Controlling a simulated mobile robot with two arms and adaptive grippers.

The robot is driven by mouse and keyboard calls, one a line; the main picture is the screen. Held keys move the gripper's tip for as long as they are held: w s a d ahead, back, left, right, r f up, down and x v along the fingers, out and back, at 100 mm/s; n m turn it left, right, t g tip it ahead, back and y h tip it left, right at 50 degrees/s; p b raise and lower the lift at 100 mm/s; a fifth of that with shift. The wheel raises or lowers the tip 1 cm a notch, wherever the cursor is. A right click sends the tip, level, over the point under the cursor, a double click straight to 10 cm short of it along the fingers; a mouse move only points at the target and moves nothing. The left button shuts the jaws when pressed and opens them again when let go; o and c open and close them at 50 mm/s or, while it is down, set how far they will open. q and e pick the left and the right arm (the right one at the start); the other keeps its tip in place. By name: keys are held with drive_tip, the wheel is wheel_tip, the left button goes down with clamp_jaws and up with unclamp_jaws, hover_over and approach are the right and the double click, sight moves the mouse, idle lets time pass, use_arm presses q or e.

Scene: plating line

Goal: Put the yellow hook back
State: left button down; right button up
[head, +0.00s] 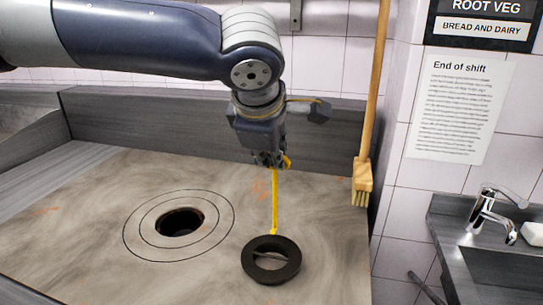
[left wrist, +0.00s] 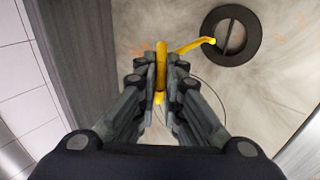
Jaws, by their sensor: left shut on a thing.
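The yellow hook (head: 275,203) hangs from my left gripper (head: 270,163), which is shut on its upper end. Its shaft points down and its lower tip meets a dark ring (head: 252,274) on the worktop; I cannot tell whether it is hooked to the ring's bar. In the left wrist view, my left gripper (left wrist: 161,88) has its fingers around the yellow handle (left wrist: 161,55), and the shaft runs to the dark ring (left wrist: 209,39) with a bar across it. My right gripper is not in view.
The grey worktop (head: 80,215) has a round dark hole (head: 181,222) with circles marked around it, left of the ring. A wooden brush (head: 362,180) leans at the back right corner. A sink with a tap (head: 487,212) is at the right.

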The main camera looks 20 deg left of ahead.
use_arm(q)
drive_tip(key=shift+r+p, duration=0.3)
drive_tip(key=shift+r, duration=0.35)
